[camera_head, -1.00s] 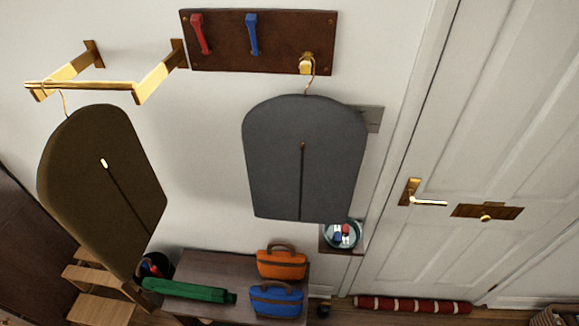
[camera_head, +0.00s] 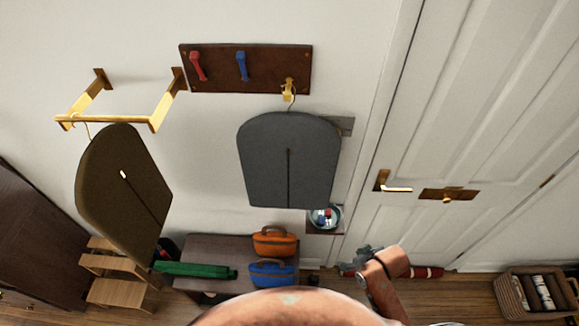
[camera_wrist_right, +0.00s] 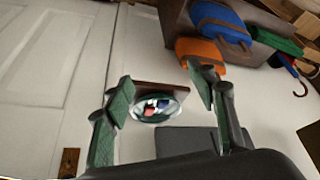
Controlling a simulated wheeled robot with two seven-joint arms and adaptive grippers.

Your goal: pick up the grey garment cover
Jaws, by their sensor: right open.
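The grey garment cover (camera_head: 265,160) hangs upright from a brass hook (camera_head: 288,88) on the wall board in the head view. Its hanger wire shows above it, and a dark zip line runs down its front. In the right wrist view a grey panel (camera_wrist_right: 185,142), likely the cover's lower part, shows between and beyond the fingers. My right gripper (camera_head: 360,262) is below and right of the cover, apart from it. In the wrist view its fingers (camera_wrist_right: 160,92) are spread, with nothing between them. My left gripper is not in view.
A brown garment cover (camera_head: 125,195) hangs from a brass rail (camera_head: 108,121) at left. A bench (camera_head: 205,250) holds orange and blue bags and a green umbrella. A dish (camera_head: 325,217) sits on a small shelf below the grey cover. A door (camera_head: 480,130) is at right.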

